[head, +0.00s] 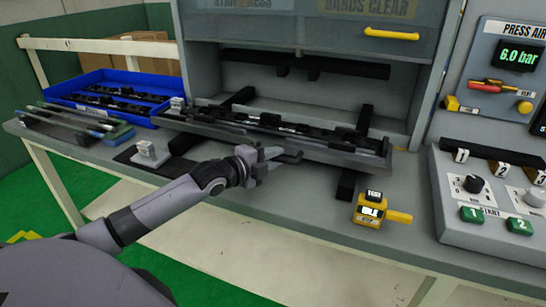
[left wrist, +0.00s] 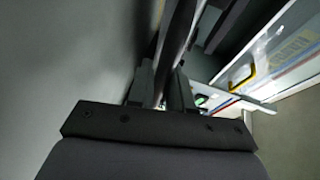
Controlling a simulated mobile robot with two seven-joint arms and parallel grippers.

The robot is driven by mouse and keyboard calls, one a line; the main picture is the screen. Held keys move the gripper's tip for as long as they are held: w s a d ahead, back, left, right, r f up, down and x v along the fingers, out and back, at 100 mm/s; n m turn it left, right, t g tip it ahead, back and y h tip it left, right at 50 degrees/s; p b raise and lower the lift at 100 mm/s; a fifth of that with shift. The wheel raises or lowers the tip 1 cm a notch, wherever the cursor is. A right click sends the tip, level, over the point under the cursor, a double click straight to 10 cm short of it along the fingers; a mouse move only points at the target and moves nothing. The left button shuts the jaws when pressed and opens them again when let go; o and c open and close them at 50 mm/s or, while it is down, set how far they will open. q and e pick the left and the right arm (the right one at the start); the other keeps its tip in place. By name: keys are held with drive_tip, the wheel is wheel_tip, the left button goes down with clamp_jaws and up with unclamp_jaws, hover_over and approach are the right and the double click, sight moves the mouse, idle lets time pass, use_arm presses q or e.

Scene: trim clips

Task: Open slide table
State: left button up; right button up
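The slide table (head: 345,156) is a long grey tray carrying black trim parts. It sits in front of the press opening, on dark rails (head: 346,186). A dark handle (head: 291,157) is on its front edge. My left gripper (head: 270,154) is at this handle. In the left wrist view, the fingers of my left gripper (left wrist: 162,88) stand on both sides of a dark bar (left wrist: 181,35), apparently the handle, and look closed on it. The exact contact is partly hidden. My right gripper is in neither view.
A blue bin (head: 125,80) with black parts stands at the back left, beside thin rods (head: 70,120). A yellow tester (head: 370,210) sits on the bench front. A control box (head: 490,215) is at right. The press guard has a yellow handle (head: 391,34).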

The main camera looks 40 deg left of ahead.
use_arm(q)
drive_tip(key=shift+o, duration=1.4)
drive_tip(key=shift+v, duration=3.5)
